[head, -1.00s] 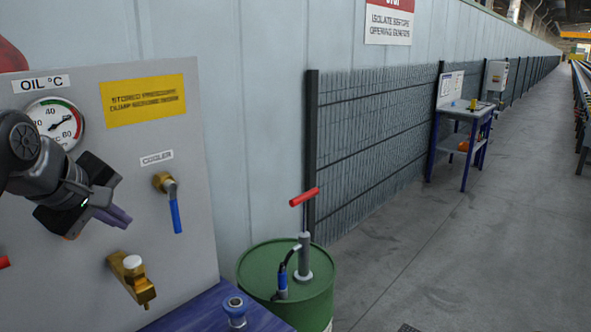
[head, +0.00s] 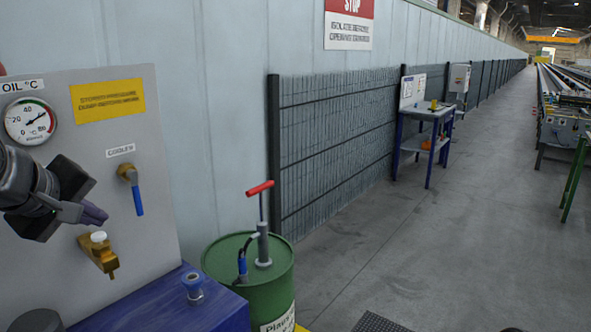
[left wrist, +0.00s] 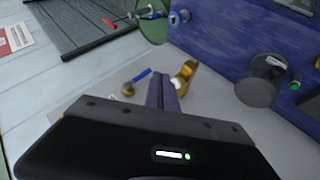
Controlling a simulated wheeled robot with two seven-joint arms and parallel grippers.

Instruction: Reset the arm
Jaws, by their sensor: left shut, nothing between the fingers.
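My left gripper (head: 92,213) is at the left of the head view, in front of the grey panel (head: 150,235). Its purple fingers are shut together with nothing between them; they also show in the left wrist view (left wrist: 162,92). In the head view the fingers appear just above a brass fitting with a white knob (head: 100,253) and left of the blue-handled cooler valve (head: 133,187). I cannot tell the gap to the panel, but no contact shows. My right gripper is not in view.
A blue bench surface (head: 150,308) lies below the panel. A green drum (head: 265,295) with a red-handled pump (head: 262,230) stands beside it. A dark mesh fence (head: 340,140) runs along the wall to a blue workbench (head: 425,115).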

